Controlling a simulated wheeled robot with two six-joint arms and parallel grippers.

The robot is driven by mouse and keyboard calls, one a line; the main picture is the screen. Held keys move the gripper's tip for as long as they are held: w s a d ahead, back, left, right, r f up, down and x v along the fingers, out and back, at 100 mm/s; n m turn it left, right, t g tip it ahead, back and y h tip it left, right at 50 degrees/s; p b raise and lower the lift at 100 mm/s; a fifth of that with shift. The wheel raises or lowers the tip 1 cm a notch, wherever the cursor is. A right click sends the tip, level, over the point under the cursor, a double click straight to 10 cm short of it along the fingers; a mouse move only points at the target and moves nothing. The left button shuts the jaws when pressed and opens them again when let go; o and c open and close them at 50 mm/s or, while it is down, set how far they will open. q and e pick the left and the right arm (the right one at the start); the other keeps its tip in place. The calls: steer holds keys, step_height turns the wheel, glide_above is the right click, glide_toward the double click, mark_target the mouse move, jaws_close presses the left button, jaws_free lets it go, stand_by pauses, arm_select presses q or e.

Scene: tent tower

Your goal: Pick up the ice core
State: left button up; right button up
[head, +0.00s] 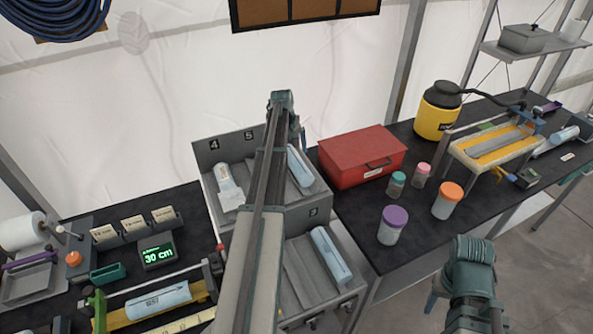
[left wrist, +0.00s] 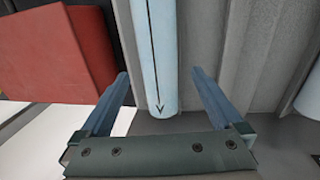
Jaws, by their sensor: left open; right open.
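Several pale blue cylinders that look like ice cores are in the head view. One core (head: 299,166) lies in the right part of the upper grey tray, partly hidden by my left arm. In the left wrist view, a core (left wrist: 161,55) with a dark line and arrowhead runs between the two fingers of my left gripper (left wrist: 160,74), which is open. Another core (head: 331,254) lies in the lower tray, and one (head: 158,299) lies on the yellow bench at lower left. My right gripper (head: 477,318) is at the lower right, away from the cores.
A red box (head: 362,157) stands right of the trays. Jars with purple (head: 391,225) and orange (head: 447,201) lids and a yellow flask (head: 436,113) share the dark table. A display (head: 157,251) reading 30 cm stands left of the trays.

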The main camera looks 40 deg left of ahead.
mark_target(295, 159)
arm_select(q)
steer(key=shift+w+d+f+b, duration=0.1)
steer(key=shift+f+b, duration=0.75)
steer(key=shift+w+d+f+b, duration=0.15)
steer(key=shift+f+b, duration=0.75)
steer(key=shift+w+d+f+b, duration=0.1)
steer(key=shift+f+b, duration=0.75)
steer(key=shift+r, duration=0.1)
jaws_close()
